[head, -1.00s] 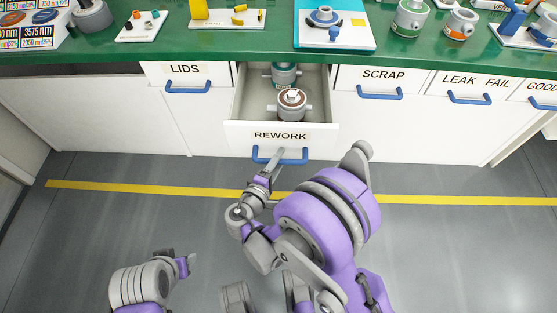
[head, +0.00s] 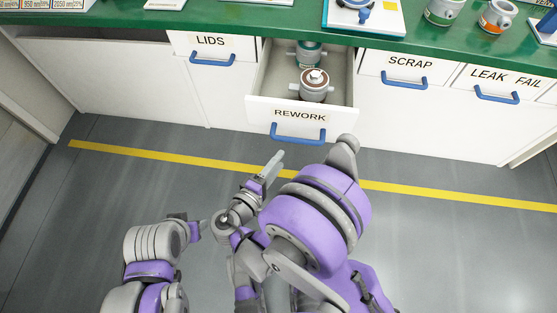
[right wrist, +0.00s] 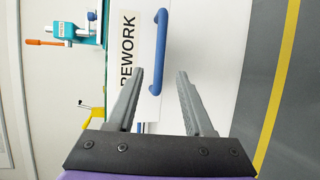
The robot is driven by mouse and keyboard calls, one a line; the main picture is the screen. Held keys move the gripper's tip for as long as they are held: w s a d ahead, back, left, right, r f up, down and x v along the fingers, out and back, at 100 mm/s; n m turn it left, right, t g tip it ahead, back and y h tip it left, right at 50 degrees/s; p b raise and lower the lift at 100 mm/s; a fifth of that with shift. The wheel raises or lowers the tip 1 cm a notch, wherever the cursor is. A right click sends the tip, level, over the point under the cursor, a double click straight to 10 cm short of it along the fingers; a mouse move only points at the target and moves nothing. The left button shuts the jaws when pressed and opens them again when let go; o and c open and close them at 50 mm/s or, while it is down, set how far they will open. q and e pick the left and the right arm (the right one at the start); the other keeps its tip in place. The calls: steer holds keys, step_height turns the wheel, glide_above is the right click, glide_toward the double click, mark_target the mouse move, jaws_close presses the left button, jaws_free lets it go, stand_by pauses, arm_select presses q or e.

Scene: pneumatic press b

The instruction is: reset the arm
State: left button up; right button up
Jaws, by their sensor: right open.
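My right gripper (head: 273,166) is open and empty in front of the REWORK drawer, apart from its handle. In the right wrist view its two fingers (right wrist: 160,78) are spread, with the blue handle (right wrist: 160,50) beyond the tips. The REWORK drawer (head: 262,108) stands pulled out below the green bench; its blue handle (head: 298,138) is free. Inside are a brown-topped grey part (head: 314,88) and a green-banded part (head: 310,54) behind it.
The LIDS (head: 200,55), SCRAP (head: 400,82) and LEAK FAIL (head: 495,92) drawers are shut. The green bench top (head: 275,20) carries a blue fixture (head: 362,12) and canister-like parts (head: 442,10). The grey floor with a yellow line (head: 200,160) is clear.

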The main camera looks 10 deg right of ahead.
stand_by(0.3)
steer(key=s+d+m+g+y, duration=0.35)
steer(key=d+g, duration=0.25)
steer(key=d, duration=0.5)
steer(key=s+d+r+m+g+y, duration=0.25)
steer(key=s+m+y, duration=0.45)
steer(key=s, duration=0.4)
arm_select(q)
step_height(320, 180, up, 23)
steer(key=w+t+p, duration=0.1)
steer(key=p, duration=1.9)
steer(key=shift+w, duration=0.3)
arm_select(e)
step_height(320, 180, up, 23)
steer(key=w+t, duration=0.1)
steer(key=shift+w+a+m+t, duration=0.15)
steer(key=shift+m+t, duration=0.2)
arm_select(q)
steer(key=shift+s, duration=0.15)
arm_select(e)
steer(key=shift+h, duration=0.25)
